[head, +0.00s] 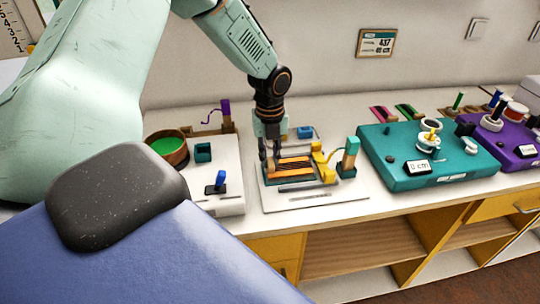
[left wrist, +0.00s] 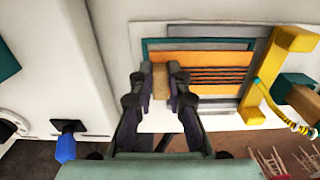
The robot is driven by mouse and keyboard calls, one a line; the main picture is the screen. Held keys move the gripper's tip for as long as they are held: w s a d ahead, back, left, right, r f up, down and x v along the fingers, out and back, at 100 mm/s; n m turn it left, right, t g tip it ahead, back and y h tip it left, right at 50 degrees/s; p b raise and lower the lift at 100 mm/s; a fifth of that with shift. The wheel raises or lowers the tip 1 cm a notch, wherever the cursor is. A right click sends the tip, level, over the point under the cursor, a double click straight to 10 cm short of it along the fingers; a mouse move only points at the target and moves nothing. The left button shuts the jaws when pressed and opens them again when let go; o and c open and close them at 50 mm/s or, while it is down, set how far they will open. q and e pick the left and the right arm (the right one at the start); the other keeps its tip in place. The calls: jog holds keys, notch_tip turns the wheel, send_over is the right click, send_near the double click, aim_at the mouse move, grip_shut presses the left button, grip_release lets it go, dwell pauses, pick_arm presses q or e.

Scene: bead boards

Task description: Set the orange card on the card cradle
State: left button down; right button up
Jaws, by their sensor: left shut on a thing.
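The orange card (left wrist: 200,58), with several dark stripes across it, lies flat over a teal-edged frame (left wrist: 198,41) that appears to be the card cradle. In the head view the card (head: 292,179) is on the white board in the middle of the counter. My left gripper (head: 270,158) points down at the card's left end. In the left wrist view its fingers (left wrist: 161,80) are shut on a tan block (left wrist: 160,82) that looks like the card's end tab. Whether the card is fully seated cannot be told. My right gripper is not in view.
A yellow bracket (head: 322,162) and a teal post (head: 349,156) stand close right of the card. A white unit with a green-filled bowl (head: 168,146) is left. A teal box (head: 400,172) with a display and a purple box (head: 512,151) are farther right.

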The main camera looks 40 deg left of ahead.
pick_arm(q)
jog(key=shift+f, duration=0.25)
jog(key=shift+f, duration=0.4)
dwell(0.4)
jog(key=c, duration=1.2)
grip_release()
notch_tip(320, 180, up, 7)
jog(key=p, duration=0.7)
jog(key=shift+r+p, duration=0.1)
jog(key=shift+p, duration=0.2)
